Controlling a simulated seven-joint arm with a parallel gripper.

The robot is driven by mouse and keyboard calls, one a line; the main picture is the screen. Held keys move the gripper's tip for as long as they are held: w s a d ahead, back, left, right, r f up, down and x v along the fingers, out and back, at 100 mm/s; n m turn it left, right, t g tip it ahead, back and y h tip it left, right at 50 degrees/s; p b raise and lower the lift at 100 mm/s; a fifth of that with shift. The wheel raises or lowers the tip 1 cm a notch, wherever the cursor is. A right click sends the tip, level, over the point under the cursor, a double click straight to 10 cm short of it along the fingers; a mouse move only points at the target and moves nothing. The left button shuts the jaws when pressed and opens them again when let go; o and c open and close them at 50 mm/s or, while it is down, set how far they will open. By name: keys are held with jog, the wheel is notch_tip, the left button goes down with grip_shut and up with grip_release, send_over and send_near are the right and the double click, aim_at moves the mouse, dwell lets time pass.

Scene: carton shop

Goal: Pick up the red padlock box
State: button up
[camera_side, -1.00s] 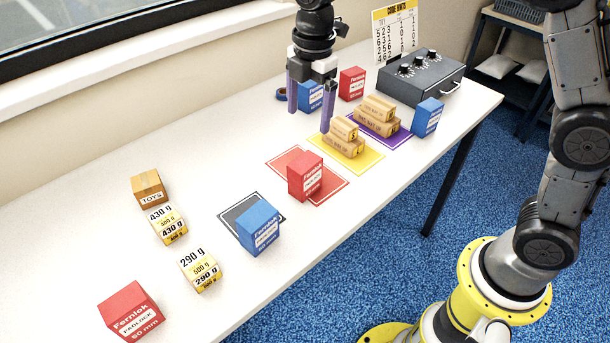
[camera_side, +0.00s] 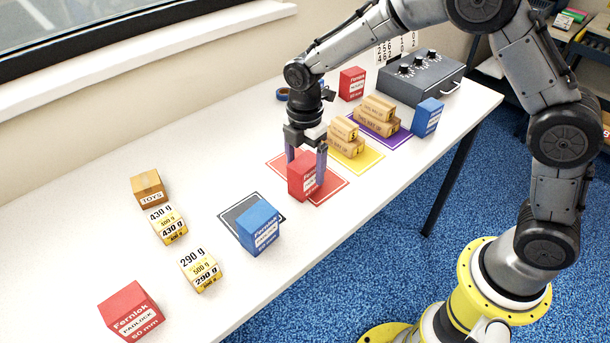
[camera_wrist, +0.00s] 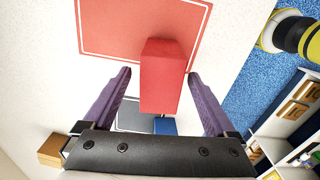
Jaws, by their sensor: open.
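A red box (camera_side: 303,176) with a white label stands upright on the red mat (camera_side: 333,188). My gripper (camera_side: 306,165) is at this box, open, with one purple finger showing on either side of it. In the wrist view the red box (camera_wrist: 162,85) lies between the two spread fingers (camera_wrist: 160,72), with a gap on each side; I cannot tell how far down they reach. Another red box (camera_side: 131,313), with "PADLOCK" and "60 mm" readable, stands at the front left. A third red box (camera_side: 351,83) stands at the back.
A blue box (camera_side: 258,228) stands on the dark mat (camera_side: 236,211) to the front left. Tan cartons (camera_side: 345,139) sit on the yellow mat (camera_side: 370,168) close to the right. A grey case (camera_side: 421,78) with knobs is at the back right. Table around the left boxes is clear.

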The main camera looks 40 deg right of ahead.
notch_tip(320, 180, down, 3)
jog(key=shift+f, duration=0.15)
grip_shut()
dwell(0.4)
